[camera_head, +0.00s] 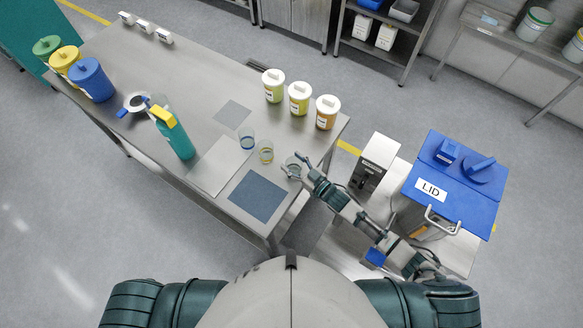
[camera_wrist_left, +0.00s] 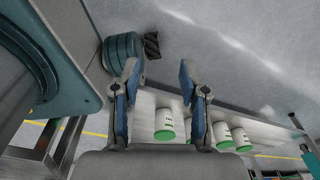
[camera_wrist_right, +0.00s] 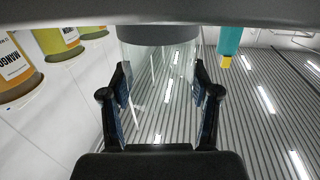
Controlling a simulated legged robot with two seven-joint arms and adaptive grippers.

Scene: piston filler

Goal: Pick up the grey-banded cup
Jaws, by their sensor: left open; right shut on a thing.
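The grey-banded cup is a clear cup (camera_wrist_right: 158,75) with a grey band, filling the space between the fingers in the right wrist view. In the head view the cup (camera_head: 293,163) is small and partly covered by my right gripper (camera_head: 297,165) at the table's right end. My right gripper (camera_wrist_right: 158,108) is shut on the cup's sides. I cannot tell whether the cup touches the table. My left gripper (camera_wrist_left: 157,75) is open and empty in its wrist view, and is not visible in the head view.
Several lidded tubs, including an orange one (camera_head: 327,113), stand behind. A dark blue mat (camera_head: 256,197) lies in front. The blue-lidded machine (camera_head: 455,185) is at right.

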